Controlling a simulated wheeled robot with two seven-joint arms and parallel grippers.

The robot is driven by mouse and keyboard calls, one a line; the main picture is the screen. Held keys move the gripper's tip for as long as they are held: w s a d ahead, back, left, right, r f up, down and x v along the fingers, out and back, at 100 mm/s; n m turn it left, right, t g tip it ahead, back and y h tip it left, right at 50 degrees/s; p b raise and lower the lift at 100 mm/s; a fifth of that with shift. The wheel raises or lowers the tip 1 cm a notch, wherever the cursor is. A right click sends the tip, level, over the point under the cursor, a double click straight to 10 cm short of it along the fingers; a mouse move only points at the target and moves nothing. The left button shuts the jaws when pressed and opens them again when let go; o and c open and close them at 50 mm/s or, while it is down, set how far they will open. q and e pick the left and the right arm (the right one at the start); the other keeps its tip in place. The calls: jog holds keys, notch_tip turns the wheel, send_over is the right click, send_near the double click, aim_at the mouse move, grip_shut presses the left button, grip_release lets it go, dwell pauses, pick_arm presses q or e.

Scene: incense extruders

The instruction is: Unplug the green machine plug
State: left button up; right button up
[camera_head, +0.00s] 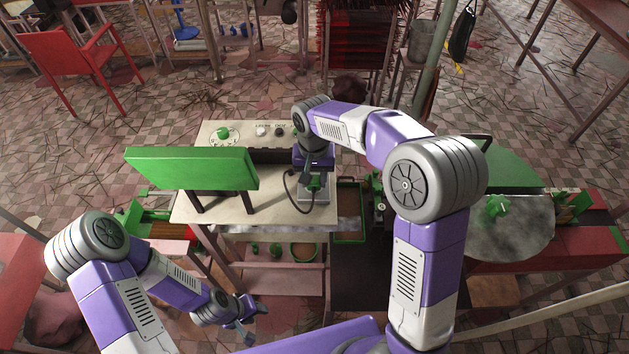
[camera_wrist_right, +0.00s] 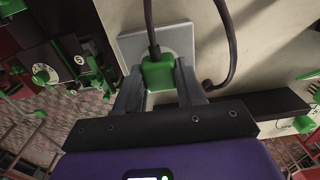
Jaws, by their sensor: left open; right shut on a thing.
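The green plug (camera_wrist_right: 158,73) sits between the two fingers of my right gripper (camera_wrist_right: 158,84), which is shut on it. A black cable (camera_wrist_right: 151,25) runs out of the plug and loops to the right. Behind the plug is a pale square socket plate (camera_wrist_right: 180,40); I cannot tell whether the plug is seated in it. In the head view my right gripper (camera_head: 314,181) is over the plate (camera_head: 320,197) at the right end of the cream table. My left gripper (camera_head: 249,320) is open and empty, low at the front, far from the plug.
A green panel (camera_head: 192,168) stands on the cream table (camera_head: 262,211), left of my right gripper. A control box (camera_head: 232,133) with knobs is at the back. Pots (camera_head: 303,252) are on a lower shelf.

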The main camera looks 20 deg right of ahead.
aim_at(314, 179)
grip_shut()
jog(key=shift+r+p, duration=2.55)
jog(key=shift+r, duration=0.45)
jog(key=shift+f, duration=0.1)
